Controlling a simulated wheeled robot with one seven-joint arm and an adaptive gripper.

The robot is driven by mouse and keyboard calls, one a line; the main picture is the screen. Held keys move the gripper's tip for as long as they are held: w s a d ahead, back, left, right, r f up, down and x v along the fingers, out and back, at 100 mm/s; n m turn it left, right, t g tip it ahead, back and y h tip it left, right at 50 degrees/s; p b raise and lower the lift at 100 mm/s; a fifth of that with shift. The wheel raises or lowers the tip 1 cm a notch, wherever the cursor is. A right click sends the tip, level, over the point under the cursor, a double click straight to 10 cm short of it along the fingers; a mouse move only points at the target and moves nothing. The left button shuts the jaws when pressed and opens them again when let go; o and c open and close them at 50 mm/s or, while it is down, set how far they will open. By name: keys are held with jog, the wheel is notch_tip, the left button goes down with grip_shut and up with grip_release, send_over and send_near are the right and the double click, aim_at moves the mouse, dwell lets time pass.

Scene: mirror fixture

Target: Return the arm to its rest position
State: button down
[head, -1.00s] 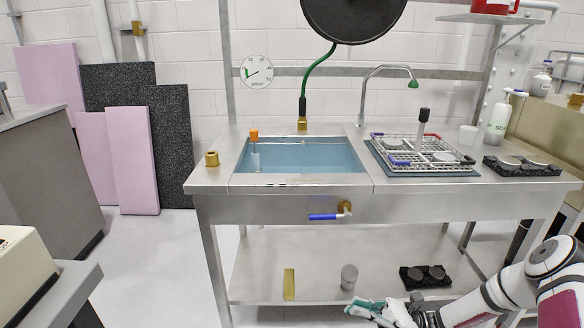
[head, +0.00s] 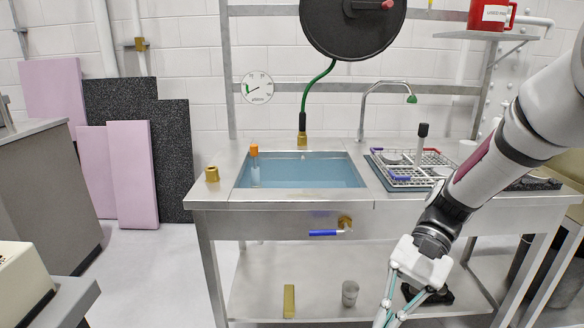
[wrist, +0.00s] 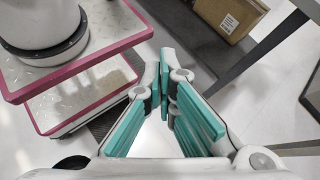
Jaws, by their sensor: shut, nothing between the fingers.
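My gripper (head: 392,312) is at the lower right of the head view, in front of the steel sink bench (head: 290,205), pointing down past the level of the lower shelf. Its fingers run toward the bottom edge of that view. In the wrist view my gripper (wrist: 164,88) shows teal finger pads brought together, with nothing between them. My arm reaches in from the right edge of the head view, bent downward, and covers part of the bench's right side.
The bench holds a water-filled basin (head: 300,172) and a wire rack (head: 405,168). A blue-handled valve (head: 325,233) sticks out in front. A brass block (head: 289,300) and a grey cup (head: 349,293) stand on the lower shelf. A cardboard box (wrist: 230,15) lies on the floor.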

jog(key=s+d+r+n+t+h, duration=0.3)
jog(key=s+r+t+h, duration=0.1)
jog(key=s, duration=0.4)
jog(key=s+d+r+n+t+h, duration=0.25)
jog(key=s+n+t+h, duration=0.2)
jog(key=s, duration=0.45)
notch_tip(320, 180, up, 28)
jog(key=t+p, duration=0.4)
jog(key=p, duration=2.1)
jog(key=shift+w+d+f+m, duration=0.15)
jog(key=shift+w+f+m, duration=0.05)
jog(key=shift+m, duration=0.25)
